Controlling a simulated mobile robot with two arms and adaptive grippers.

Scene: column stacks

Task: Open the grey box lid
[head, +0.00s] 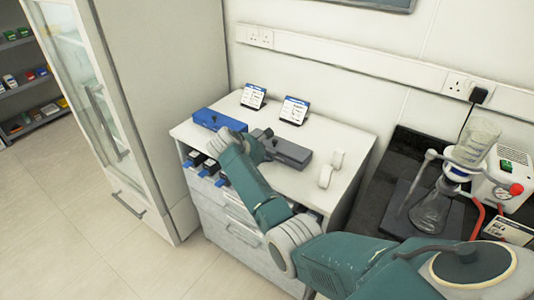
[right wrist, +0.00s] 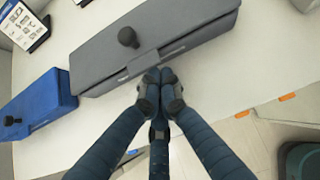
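The grey box (head: 290,153) lies on the white cabinet top, and its lid is down. In the right wrist view the grey box (right wrist: 185,25) has a dark round knob on its lid and a small tab at the middle of its front edge. My right gripper (right wrist: 158,80) has its dark fingertips drawn together just at this tab. I cannot tell whether they touch it, and nothing shows between them. In the head view the right gripper (head: 257,150) is at the left end of the box, partly hidden by my arm. My left gripper is not in view.
A blue box (head: 215,120) lies left of the grey box. Two small display cards (head: 292,110) stand behind. White objects (head: 330,170) stand to the right. A flask on a stand (head: 432,210) is on the dark bench at right. Drawers are below the top.

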